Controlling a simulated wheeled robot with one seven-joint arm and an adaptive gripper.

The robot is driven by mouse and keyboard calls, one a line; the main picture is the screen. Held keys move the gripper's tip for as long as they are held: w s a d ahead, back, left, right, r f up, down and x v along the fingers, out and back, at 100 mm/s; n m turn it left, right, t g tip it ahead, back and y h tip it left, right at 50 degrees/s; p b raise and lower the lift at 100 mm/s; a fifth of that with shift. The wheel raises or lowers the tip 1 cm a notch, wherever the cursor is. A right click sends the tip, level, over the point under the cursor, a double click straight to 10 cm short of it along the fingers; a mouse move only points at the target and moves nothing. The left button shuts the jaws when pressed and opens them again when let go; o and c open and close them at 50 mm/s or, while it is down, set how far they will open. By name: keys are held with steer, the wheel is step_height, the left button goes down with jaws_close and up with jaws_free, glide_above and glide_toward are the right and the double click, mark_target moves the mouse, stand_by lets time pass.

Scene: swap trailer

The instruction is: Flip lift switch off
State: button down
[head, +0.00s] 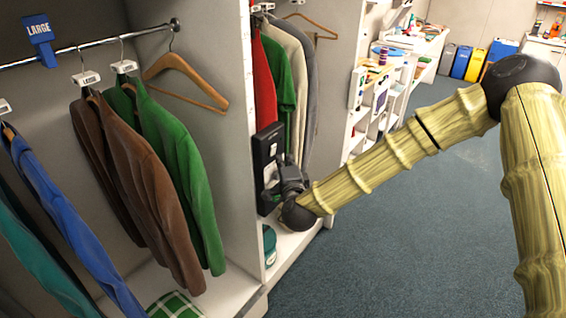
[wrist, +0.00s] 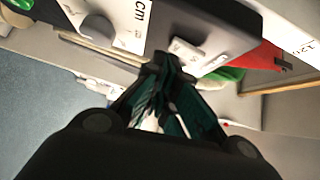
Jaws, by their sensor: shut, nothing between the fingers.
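A dark switch box (head: 266,148) is mounted upright on the front edge of the white wardrobe divider in the head view.
Brown jackets (head: 135,175) and a green jacket (head: 178,155) hang left of the divider. More clothes (head: 292,85) hang behind it. A teal container (head: 269,245) stands low by the divider. The blue carpet (head: 400,220) to the right is open floor.

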steer(key=s+d+f+b, duration=0.1)
steer(key=s+d+b, duration=0.3)
steer(key=s, duration=0.7)
steer(key=shift+s+f, duration=0.2)
steer(key=shift+f, duration=0.1)
